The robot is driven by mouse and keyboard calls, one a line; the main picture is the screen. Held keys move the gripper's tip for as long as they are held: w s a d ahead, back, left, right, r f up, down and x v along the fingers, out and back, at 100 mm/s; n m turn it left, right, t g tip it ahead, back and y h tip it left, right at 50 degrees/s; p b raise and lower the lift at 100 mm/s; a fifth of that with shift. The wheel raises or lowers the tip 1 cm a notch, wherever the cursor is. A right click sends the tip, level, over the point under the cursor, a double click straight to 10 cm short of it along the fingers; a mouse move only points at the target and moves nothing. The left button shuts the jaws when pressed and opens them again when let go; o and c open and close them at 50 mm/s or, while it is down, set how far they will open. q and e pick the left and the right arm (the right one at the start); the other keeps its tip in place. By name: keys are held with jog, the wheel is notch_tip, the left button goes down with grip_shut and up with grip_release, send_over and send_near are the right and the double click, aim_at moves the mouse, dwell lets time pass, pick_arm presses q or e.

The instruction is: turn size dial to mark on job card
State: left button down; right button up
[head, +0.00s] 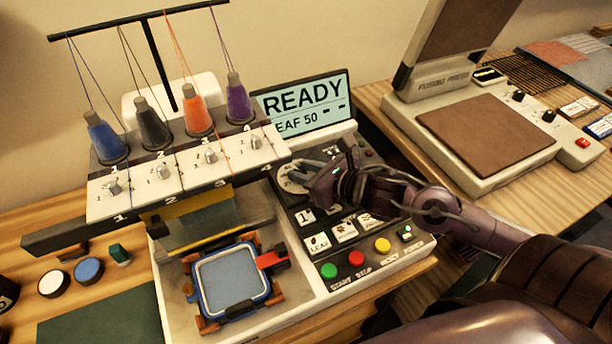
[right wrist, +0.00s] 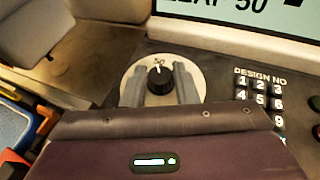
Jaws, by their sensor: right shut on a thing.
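The size dial is a black knob (right wrist: 160,82) on a pale round plate, with a mark that looks like 50 at its top in the right wrist view. The plate (head: 286,183) shows partly in the head view on the machine's dark panel. My right gripper (head: 304,176) is shut on the knob, one finger on each side. The screen (head: 303,102) reads READY with a partly hidden line ending in "EAF 50". I cannot make out a job card for certain. My left gripper is not in view.
Thread cones (head: 195,108) stand on the machine's head left of the dial. A hoop (head: 231,281) sits below them. Coloured buttons (head: 356,258) lie on the panel's front. A heat press (head: 480,130) stands at the right. A number keypad (right wrist: 258,92) is right of the dial.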

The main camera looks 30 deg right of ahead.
jog(key=shift+m+h+b, duration=0.7)
jog(key=shift+h+b, duration=0.1)
jog(key=shift+b, duration=0.1)
jog(key=o, duration=1)
jog(key=shift+t, duration=0.3)
jog(key=shift+c, duration=0.2)
jog(key=shift+s, duration=0.15)
jog(key=shift+s+d+r, duration=0.1)
jog(key=shift+s+r, duration=0.1)
jog(key=shift+s, duration=0.35)
jog(key=p+v, duration=0.1)
jog(key=v, duration=0.1)
jog(key=p+v, duration=0.1)
jog(key=p, duration=0.1)
jog(key=p+v, duration=0.2)
jog(key=shift+s+r, duration=0.15)
jog(key=shift+r, duration=0.25)
jog(key=shift+s+p, duration=0.35)
jog(key=shift+s, duration=0.1)
